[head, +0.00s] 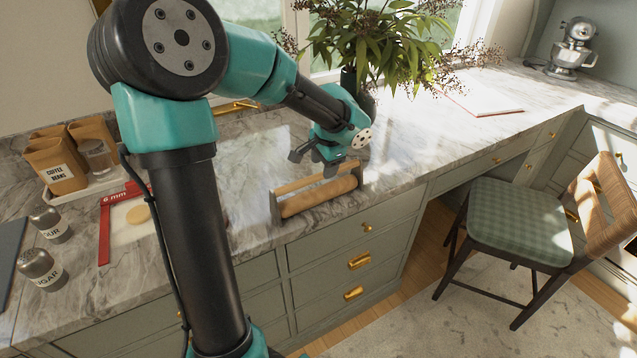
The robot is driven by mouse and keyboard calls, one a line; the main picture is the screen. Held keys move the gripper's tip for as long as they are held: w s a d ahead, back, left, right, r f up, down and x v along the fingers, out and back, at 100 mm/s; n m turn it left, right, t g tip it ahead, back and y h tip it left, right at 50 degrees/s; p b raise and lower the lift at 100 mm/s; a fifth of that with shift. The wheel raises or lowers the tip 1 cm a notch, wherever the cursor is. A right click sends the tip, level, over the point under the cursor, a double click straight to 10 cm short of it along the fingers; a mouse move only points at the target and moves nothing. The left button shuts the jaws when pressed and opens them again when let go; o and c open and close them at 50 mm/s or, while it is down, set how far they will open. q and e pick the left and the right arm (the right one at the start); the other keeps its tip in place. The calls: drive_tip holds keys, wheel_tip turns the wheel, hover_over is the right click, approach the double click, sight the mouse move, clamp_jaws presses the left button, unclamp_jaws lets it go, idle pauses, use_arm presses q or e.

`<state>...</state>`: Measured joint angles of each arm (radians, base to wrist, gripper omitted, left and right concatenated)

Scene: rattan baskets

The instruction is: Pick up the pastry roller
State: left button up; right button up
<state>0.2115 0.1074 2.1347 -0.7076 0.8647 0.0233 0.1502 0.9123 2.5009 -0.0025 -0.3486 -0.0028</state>
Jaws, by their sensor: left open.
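The pastry roller (318,197) is a light wooden cylinder lying near the front edge of the marble counter. A thin wooden bar runs along its back side, with greyish end pieces at both ends. My left gripper (312,164) is open and empty, just behind and above the bar, near the middle of its length. Whether a fingertip touches the bar cannot be told. My right gripper is not in view.
A red-framed board (104,236) with a dough disc (138,214), two labelled jars (40,268) and a tray of containers (75,197) are on the left. A potted plant (375,45) stands behind my gripper. The counter right of the roller is clear. A chair (520,235) stands in front.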

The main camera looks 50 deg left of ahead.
sight(320, 174)
use_arm(q)
drive_tip(key=shift+a+f, duration=0.15)
drive_tip(key=shift+f, duration=0.8)
drive_tip(key=shift+a+f, duration=0.25)
drive_tip(key=shift+f, duration=0.6)
drive_tip(key=shift+a+f, duration=0.2)
drive_tip(key=shift+f, duration=0.6)
drive_tip(key=shift+a+f, duration=0.25)
drive_tip(key=shift+f, duration=0.6)
clamp_jaws()
